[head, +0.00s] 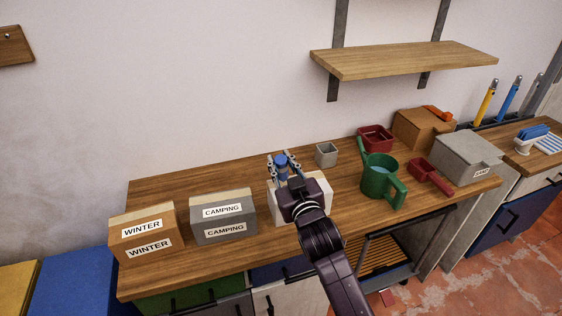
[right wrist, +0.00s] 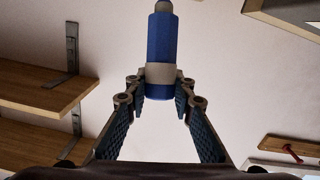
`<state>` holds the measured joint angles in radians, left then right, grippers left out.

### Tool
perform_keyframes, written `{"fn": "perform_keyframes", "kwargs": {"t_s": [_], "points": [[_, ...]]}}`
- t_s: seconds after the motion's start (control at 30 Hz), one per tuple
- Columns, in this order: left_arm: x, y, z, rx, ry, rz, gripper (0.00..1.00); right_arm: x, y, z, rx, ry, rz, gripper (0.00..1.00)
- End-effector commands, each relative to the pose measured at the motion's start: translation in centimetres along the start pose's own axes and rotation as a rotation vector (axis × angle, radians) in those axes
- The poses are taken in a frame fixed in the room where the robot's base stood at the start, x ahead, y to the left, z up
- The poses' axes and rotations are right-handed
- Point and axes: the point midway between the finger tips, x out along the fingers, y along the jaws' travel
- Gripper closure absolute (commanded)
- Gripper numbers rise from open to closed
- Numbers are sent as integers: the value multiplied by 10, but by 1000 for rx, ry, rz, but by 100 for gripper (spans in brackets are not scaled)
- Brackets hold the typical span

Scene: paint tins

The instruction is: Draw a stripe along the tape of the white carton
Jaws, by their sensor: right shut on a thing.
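The white carton (head: 284,216) stands on the wooden workbench between the grey carton and the green watering can. My right gripper and wrist cover most of its top, so I cannot make out its tape. My right gripper (head: 279,168) is over the carton, shut on a blue marker (head: 281,160). In the right wrist view the blue marker (right wrist: 161,40) with a grey band is pinched between the fingertips of the gripper (right wrist: 160,84). I cannot tell whether the marker touches the carton. My left gripper is not in view.
A brown WINTER carton (head: 144,232) and a grey CAMPING carton (head: 222,215) stand to the left. A small grey pot (head: 326,155) is behind; a green watering can (head: 380,182), red scoop (head: 428,175) and grey box (head: 466,158) are to the right. A shelf (head: 402,60) hangs above.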

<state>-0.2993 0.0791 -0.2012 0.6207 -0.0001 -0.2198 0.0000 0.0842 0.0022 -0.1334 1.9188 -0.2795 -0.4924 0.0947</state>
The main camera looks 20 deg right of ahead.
Motion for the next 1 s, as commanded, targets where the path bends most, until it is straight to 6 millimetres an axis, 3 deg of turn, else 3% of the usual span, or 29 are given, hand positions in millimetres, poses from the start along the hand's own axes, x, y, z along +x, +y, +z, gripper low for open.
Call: {"fn": "perform_keyframes", "kwargs": {"t_s": [0.57, 1.0], "points": [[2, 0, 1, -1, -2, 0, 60, 0, 0, 5, 0, -2, 0, 100], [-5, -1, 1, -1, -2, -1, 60, 0, 16, 8, -1, -4, 0, 100]]}}
